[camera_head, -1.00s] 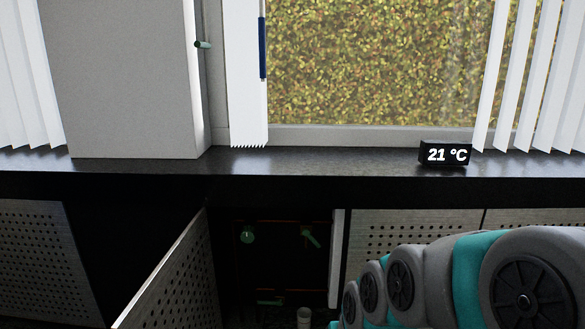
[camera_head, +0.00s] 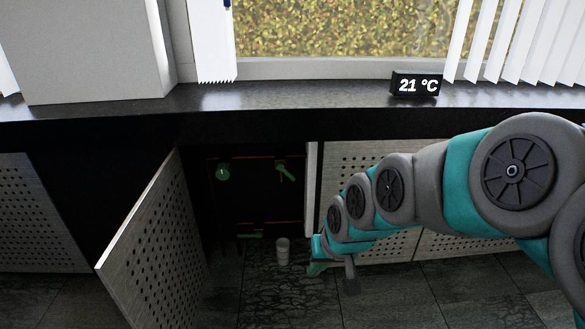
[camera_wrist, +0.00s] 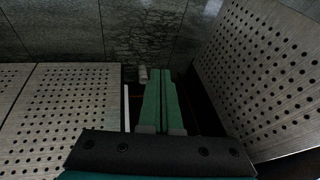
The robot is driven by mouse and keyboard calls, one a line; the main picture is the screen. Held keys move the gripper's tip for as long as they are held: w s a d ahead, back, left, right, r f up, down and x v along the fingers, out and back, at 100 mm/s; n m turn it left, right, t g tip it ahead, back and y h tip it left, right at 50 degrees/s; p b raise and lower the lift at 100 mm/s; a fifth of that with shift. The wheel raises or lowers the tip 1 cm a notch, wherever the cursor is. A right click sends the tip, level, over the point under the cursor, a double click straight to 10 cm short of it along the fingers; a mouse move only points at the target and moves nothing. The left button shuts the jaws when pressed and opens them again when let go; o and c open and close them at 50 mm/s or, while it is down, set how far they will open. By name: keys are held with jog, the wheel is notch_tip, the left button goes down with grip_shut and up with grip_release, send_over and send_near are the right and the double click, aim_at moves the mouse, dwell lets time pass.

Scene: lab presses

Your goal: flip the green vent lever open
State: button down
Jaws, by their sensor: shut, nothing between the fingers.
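Inside the open cabinet under the sill, a green lever (camera_head: 285,170) sits at the upper right, slanted on a copper-coloured pipe. A round green knob (camera_head: 222,172) is at the upper left on the same pipe line. A low green handle (camera_head: 252,234) sits on the bottom pipe. I cannot tell which of these is the vent lever. My gripper (camera_head: 313,270) is low, in front of the cabinet's right edge, below the upper lever and apart from it. In the wrist view its two green fingers (camera_wrist: 164,72) lie together, empty. No green lever can be made out there.
A perforated door (camera_head: 150,245) stands open on the left of the cabinet; the wrist view shows it on the right (camera_wrist: 265,70). A white cup (camera_head: 283,251) stands on the floor before the opening. Closed perforated panels (camera_head: 355,165) are to the right. The dark sill (camera_head: 280,97) overhangs.

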aim_at(287, 172)
jog(key=w+a+f+m+t+y+b, duration=0.1)
jog(key=w+t, duration=0.2)
jog(key=w, duration=0.6)
jog(key=w+a+m+t+y+b, duration=0.1)
jog(key=w+a+m+t, duration=0.15)
jog(key=w, duration=0.75)
jog(key=w+d+m+t+h+b, duration=0.15)
jog(key=w+d+m+t, duration=0.5)
jog(key=w, duration=0.65)
jog(key=shift+n+h, duration=0.25)
jog(key=shift+n, duration=0.45)
jog(key=w, duration=0.3)
jog(key=w+f, duration=0.1)
jog(key=w, duration=0.2)
jog(key=w+d, duration=0.1)
jog(key=w, duration=0.2)
jog(key=shift+w+f, duration=0.2)
jog(key=shift+f, duration=0.1)
jog(key=shift+w+a+f, duration=0.1)
jog(key=shift+a+f, duration=1.2)
jog(key=shift+a, duration=0.3)
